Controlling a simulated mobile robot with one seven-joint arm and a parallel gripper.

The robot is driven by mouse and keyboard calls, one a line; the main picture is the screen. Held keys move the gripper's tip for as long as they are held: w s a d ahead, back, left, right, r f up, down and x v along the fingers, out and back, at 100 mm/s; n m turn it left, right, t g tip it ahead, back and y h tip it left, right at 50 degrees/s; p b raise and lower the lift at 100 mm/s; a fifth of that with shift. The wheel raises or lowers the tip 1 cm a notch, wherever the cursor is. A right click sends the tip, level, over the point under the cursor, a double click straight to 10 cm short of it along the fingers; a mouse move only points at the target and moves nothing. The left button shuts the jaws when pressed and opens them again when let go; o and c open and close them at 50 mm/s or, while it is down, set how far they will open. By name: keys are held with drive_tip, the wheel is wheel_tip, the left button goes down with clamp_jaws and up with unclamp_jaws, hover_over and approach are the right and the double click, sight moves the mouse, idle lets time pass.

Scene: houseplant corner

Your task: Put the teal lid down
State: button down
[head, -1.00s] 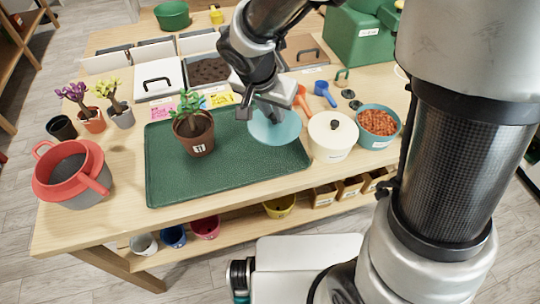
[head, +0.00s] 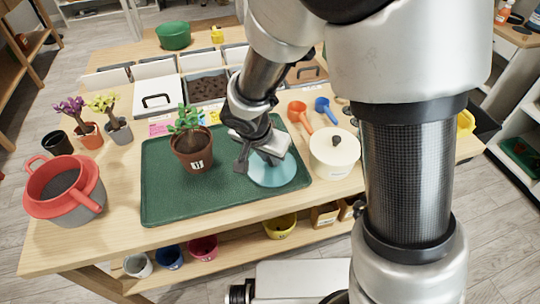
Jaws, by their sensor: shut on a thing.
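The teal lid (head: 283,174) is a round flat disc at the right part of the green tray (head: 165,205). My gripper (head: 257,164) is above its upper left part and is shut on it; the fingers hide the lid's middle and where they grip. The lid looks low over the tray, but I cannot tell whether it touches the surface. A potted plant (head: 193,155) in a brown pot stands on the tray to the left of my gripper.
A cream lidded pot (head: 333,156) stands close to the right of the lid. Orange (head: 299,114) and blue (head: 324,108) scoops lie behind it. A red-rimmed pot (head: 68,185) stands left of the tray. The tray's front left is bare.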

drive_tip(key=shift+f, duration=0.15)
drive_tip(key=c, duration=1.6)
unclamp_jaws()
drive_tip(key=shift+r, duration=0.4)
drive_tip(key=p+v, duration=0.2)
drive_tip(key=v, duration=0.9)
drive_tip(key=s+d+r+n, duration=0.2)
drive_tip(key=s+d+r, duration=0.2)
drive_tip(key=d, duration=0.1)
drive_tip(key=s+d+r+n+t+y, duration=0.1)
drive_tip(key=s+d+r+n, duration=0.1)
drive_tip(key=s+d+r, duration=0.2)
drive_tip(key=s+d+r+n+y, duration=0.1)
drive_tip(key=s+d+r, duration=0.3)
drive_tip(key=d+r, duration=0.2)
drive_tip(key=shift+s+n+t, duration=0.2)
drive_tip(key=shift+n+t, duration=0.2)
